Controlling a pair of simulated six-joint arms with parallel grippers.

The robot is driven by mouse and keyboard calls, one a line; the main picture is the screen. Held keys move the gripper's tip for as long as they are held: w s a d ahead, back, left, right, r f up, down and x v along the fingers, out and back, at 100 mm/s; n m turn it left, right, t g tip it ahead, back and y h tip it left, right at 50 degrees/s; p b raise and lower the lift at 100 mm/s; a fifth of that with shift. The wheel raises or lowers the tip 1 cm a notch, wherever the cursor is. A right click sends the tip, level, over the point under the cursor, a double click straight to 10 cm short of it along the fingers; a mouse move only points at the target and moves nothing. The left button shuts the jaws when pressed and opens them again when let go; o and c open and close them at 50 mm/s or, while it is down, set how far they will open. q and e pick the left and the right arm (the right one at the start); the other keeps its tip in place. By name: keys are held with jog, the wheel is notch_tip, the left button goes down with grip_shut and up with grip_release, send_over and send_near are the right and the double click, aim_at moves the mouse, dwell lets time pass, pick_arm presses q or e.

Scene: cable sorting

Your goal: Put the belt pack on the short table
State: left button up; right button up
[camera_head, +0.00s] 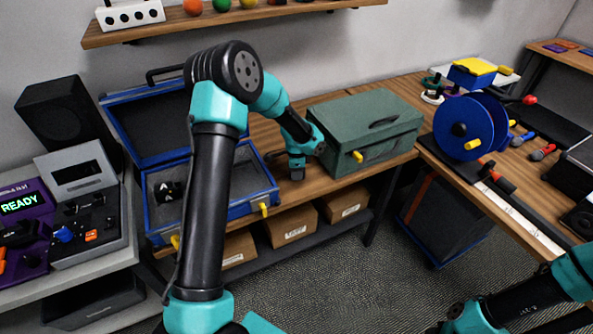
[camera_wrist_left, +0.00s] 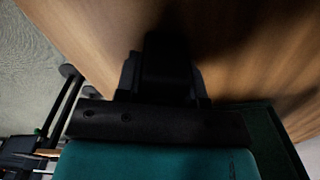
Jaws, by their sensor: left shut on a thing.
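My left gripper (camera_head: 297,174) reaches down to the wooden table between the open blue case and the green box. It is shut on a small dark block, which seems to be the belt pack; the fingers hide most of it. In the left wrist view the dark shape between the fingers (camera_wrist_left: 165,70) is in deep shadow, close over the wood of the short table (camera_wrist_left: 90,30). I cannot tell whether it touches the wood. The table also shows in the head view (camera_head: 262,132). My right gripper is out of view; only part of its arm shows at the lower right.
The open blue case (camera_head: 225,212) stands left of the gripper, the green box (camera_head: 375,120) close on its right. Brown cartons (camera_head: 290,227) sit on the shelf below. A blue reel (camera_head: 465,128) and tools crowd the right bench. Consoles (camera_head: 85,200) stand at the left.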

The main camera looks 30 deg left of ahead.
pick_arm(q)
jog(key=o, duration=1)
jog(key=shift+r, duration=0.1)
notch_tip(320, 180, up, 12)
jog(key=shift+r, duration=0.1)
